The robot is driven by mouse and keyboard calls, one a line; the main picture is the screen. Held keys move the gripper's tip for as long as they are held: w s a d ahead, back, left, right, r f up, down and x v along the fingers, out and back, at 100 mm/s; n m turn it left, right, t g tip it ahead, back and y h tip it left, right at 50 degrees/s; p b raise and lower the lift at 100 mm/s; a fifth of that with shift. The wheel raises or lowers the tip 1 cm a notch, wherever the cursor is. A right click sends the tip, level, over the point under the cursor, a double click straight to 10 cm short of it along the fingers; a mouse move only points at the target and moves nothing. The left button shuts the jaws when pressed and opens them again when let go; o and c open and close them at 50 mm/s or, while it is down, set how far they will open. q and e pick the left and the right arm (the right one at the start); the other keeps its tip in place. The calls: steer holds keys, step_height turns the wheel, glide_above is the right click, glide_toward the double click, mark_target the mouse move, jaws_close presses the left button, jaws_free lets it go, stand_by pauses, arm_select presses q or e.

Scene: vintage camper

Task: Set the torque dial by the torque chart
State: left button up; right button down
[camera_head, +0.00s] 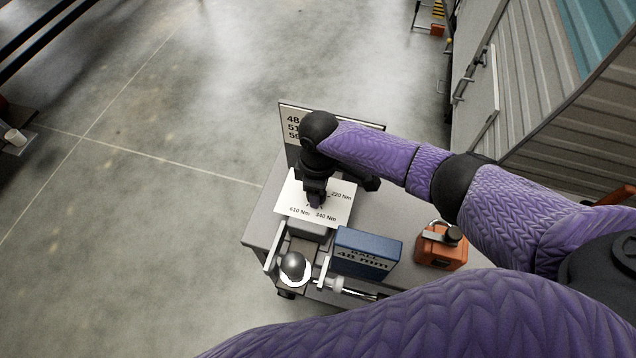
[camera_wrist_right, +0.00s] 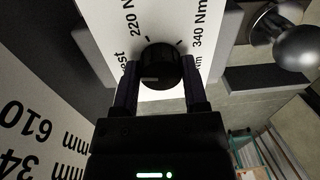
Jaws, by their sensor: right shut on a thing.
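The black torque dial (camera_wrist_right: 160,66) is a round knob on a white plate (camera_head: 336,212) marked 220 Nm, 340 Nm and 610 Nm. In the right wrist view, a faint pale mark shows on the knob's lower left; which label it points at I cannot tell. My right gripper (camera_wrist_right: 161,84) is shut on the dial, one finger on each side. In the head view the right gripper (camera_head: 315,196) comes down over the plate and hides the dial. The torque chart (camera_head: 291,124) is an upright board behind, partly covered by my arm. My left gripper is not in view.
A silver ball (camera_head: 293,266) sits on a mount at the bench's (camera_head: 262,228) front left. A blue block (camera_head: 366,252) labelled 48 mm stands right of it, then an orange box (camera_head: 440,248). Open concrete floor lies left; a corrugated wall stands right.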

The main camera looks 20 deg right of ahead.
steer(key=m+p, duration=0.2)
steer(key=shift+a+r+m, duration=0.1)
steer(key=shift+r+m, duration=0.15)
steer(key=shift+m, duration=0.15)
steer(key=m+p, duration=0.2)
steer(key=shift+s+m, duration=0.1)
steer(key=shift+m, duration=0.3)
steer(key=m+p, duration=0.1)
steer(key=m, duration=0.2)
steer(key=shift+f, duration=0.1)
steer(key=shift+m+t+p, duration=0.3)
steer(key=shift+m+p, duration=0.35)
steer(key=shift+m, duration=0.65)
steer(key=shift+f+m, duration=0.1)
steer(key=shift+m, duration=0.2)
